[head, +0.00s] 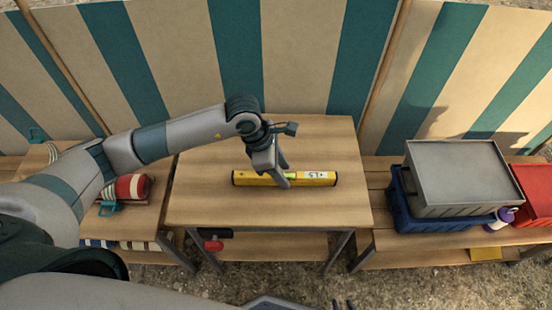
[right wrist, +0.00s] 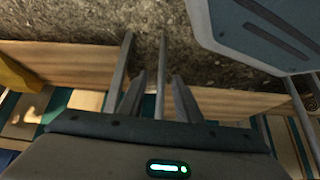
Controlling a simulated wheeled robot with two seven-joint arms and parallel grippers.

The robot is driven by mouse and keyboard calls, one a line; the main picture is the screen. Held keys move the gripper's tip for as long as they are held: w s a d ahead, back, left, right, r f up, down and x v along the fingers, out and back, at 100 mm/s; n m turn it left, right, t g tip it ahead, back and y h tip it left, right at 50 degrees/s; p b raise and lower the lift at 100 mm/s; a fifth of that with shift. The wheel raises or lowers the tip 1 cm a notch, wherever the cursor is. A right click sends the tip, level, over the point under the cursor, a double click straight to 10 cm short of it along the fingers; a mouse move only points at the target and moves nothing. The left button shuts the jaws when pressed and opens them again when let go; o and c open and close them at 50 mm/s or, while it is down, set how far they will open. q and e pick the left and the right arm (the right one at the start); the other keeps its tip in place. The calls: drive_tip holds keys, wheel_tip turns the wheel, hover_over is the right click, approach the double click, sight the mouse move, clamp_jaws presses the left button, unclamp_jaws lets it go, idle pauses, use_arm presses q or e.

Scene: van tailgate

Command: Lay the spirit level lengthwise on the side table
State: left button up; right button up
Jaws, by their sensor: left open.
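The yellow spirit level (head: 320,179) lies flat on the wooden table (head: 210,205) in the middle of the head view. Its long side runs left to right, along the table's front edge. My left gripper (head: 284,178) is down at the middle of the level, its open fingers seeming to straddle it. The fingers hide part of the level, and I cannot tell if they touch it. My right gripper (right wrist: 147,40) shows in the right wrist view with its fingers apart and nothing between them, above the ground.
A red roll (head: 132,187) lies on the left bench. A striped windbreak (head: 300,60) stands behind. The table around the level is clear.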

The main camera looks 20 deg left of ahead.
drive_tip(key=shift+d, duration=0.1)
use_arm(q)
drive_tip(key=b+v, duration=0.2)
drive_tip(key=v, duration=1.5)
drive_tip(key=shift+r, duration=0.2)
use_arm(e)
drive_tip(key=shift+s+d+f+g+h, duration=0.4)
drive_tip(key=shift+s+d+f+g, duration=0.6)
drive_tip(key=shift+d+f, duration=0.15)
use_arm(q)
drive_tip(key=shift+a, duration=0.1)
